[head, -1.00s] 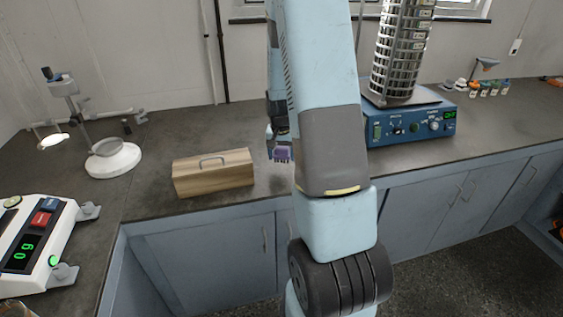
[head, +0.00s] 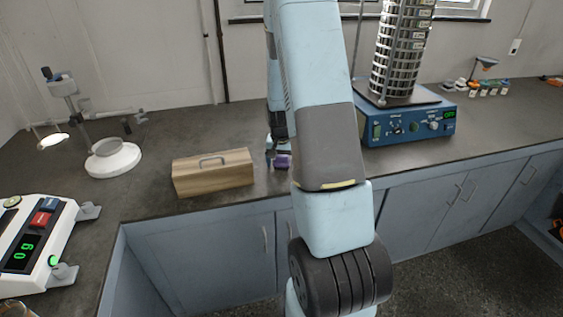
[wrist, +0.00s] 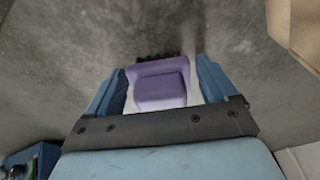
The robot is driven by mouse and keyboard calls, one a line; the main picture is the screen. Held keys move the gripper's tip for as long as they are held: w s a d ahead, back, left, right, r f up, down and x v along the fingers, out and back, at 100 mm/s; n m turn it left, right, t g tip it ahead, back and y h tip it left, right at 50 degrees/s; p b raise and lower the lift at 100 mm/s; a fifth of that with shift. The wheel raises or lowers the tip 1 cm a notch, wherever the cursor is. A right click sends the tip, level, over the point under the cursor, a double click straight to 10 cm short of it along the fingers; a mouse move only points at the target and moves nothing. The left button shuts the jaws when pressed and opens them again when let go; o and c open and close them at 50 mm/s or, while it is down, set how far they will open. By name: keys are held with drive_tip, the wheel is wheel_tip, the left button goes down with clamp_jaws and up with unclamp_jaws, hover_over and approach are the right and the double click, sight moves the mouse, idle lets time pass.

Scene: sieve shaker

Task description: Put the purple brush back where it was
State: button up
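The purple brush (head: 283,161) is low over the dark bench, just right of the wooden box, partly hidden by my arm in the head view. In the wrist view the brush (wrist: 162,85) sits between the two blue fingers of my gripper (wrist: 160,88), with its dark bristles pointing away toward the bench. My gripper (head: 277,158) is shut on it. I cannot tell whether the bristles touch the bench.
The wooden box (head: 213,178) with a handle stands close on the left; its corner shows in the wrist view (wrist: 297,25). The blue sieve shaker (head: 410,124) stands to the right. A balance (head: 30,245) and a white-based stand (head: 113,160) are at left.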

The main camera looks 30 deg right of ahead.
sight(281, 164)
drive_tip(key=shift+o, duration=0.6)
wheel_tip(281, 164, up, 12)
drive_tip(key=s+a+f, duration=0.1)
drive_tip(key=s+a+r+n+t, duration=0.1)
drive_tip(key=s+a+r+n, duration=0.1)
drive_tip(key=s+a+r, duration=0.45)
drive_tip(key=s+a+r+n+t, duration=0.1)
drive_tip(key=s+a+r+n, duration=0.2)
drive_tip(key=r, duration=0.7)
drive_tip(key=s+a+r+n, duration=0.1)
drive_tip(key=s+a+r, duration=0.1)
drive_tip(key=s, duration=0.3)
drive_tip(key=s+a+r+n+t, duration=0.1)
drive_tip(key=s+a+r, duration=0.1)
drive_tip(key=s, duration=0.3)
drive_tip(key=s+a+r+t+y, duration=0.1)
drive_tip(key=s+a+r, duration=0.1)
drive_tip(key=s+a, duration=0.2)
drive_tip(key=shift+s+a+r+n, duration=0.15)
drive_tip(key=shift+s+r+n, duration=0.2)
drive_tip(key=shift+s, duration=0.3)
drive_tip(key=shift+c, duration=0.2)
